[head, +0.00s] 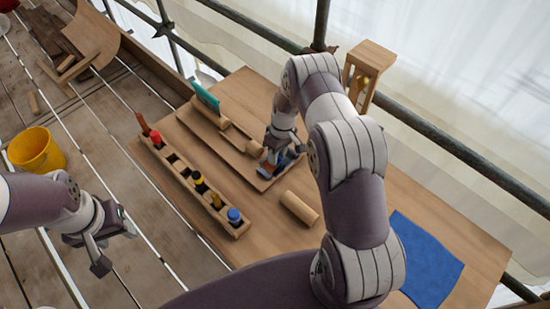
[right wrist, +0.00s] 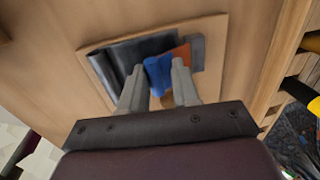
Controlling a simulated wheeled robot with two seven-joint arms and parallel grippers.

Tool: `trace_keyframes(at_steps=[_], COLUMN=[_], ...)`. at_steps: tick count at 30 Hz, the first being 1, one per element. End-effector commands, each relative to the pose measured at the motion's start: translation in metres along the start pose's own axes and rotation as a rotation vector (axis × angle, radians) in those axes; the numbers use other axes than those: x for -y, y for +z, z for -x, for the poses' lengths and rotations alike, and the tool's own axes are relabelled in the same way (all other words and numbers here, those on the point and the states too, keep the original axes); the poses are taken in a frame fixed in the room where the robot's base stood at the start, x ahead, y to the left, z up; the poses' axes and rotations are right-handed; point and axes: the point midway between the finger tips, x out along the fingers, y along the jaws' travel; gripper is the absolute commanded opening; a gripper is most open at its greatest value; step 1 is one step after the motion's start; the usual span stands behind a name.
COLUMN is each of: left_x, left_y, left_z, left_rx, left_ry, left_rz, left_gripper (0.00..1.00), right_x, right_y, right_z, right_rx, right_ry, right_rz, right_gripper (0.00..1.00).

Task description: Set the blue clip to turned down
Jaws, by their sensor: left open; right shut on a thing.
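The blue clip (right wrist: 157,74) shows in the right wrist view between the fingertips of my right gripper (right wrist: 157,85). My right gripper (head: 277,160) is shut on the blue clip. In the head view the gripper and arm hide most of this spot, at the near end of the long board (head: 228,150). Whether the clip is turned up or down I cannot tell. My left gripper (head: 116,246) is open and empty, left of the table.
A wooden rack (head: 178,172) with red, yellow and blue-topped pieces stands along the table's left edge. A wooden cylinder (head: 299,209) and a blue cloth (head: 426,262) lie on the table. A teal piece (head: 206,99) stands at the board's far end. A yellow bucket (head: 36,150) is on the planks.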

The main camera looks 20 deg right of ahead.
Motion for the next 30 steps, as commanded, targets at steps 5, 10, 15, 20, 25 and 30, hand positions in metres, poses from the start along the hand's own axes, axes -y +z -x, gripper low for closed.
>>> trace_keyframes(at_steps=[5, 10, 15, 20, 25, 30], left_x=[0.0, 0.0, 0.0, 0.0, 0.0, 0.0], left_y=[0.007, 0.007, 0.007, 0.007, 0.007, 0.007], left_z=[-0.055, -0.063, -0.06, -0.06, -0.06, -0.06], left_rx=[0.0, 0.0, -0.001, -0.001, -0.001, 0.0], left_ry=[0.0, 0.0, 0.0, 0.0, 0.0, 0.0], left_rz=[0.0, 0.0, 0.0, 0.0, 0.0, 0.0], left_gripper=[0.51, 0.51, 0.51, 0.51, 0.51, 0.51], right_x=[-0.007, -0.006, -0.004, -0.004, -0.005, -0.007], right_y=[0.002, 0.003, 0.003, 0.003, 0.003, 0.002], right_z=[-0.025, -0.02, -0.018, -0.018, -0.017, -0.016], right_rx=[0.004, 0.006, 0.009, 0.01, 0.007, 0.004], right_ry=[-0.18, -0.254, -0.262, -0.262, -0.257, -0.253], right_rz=[-0.001, 0.003, 0.004, 0.005, 0.004, 0.004], right_gripper=[0.01, 0.01, 0.01, 0.45, 0.59, 0.59])
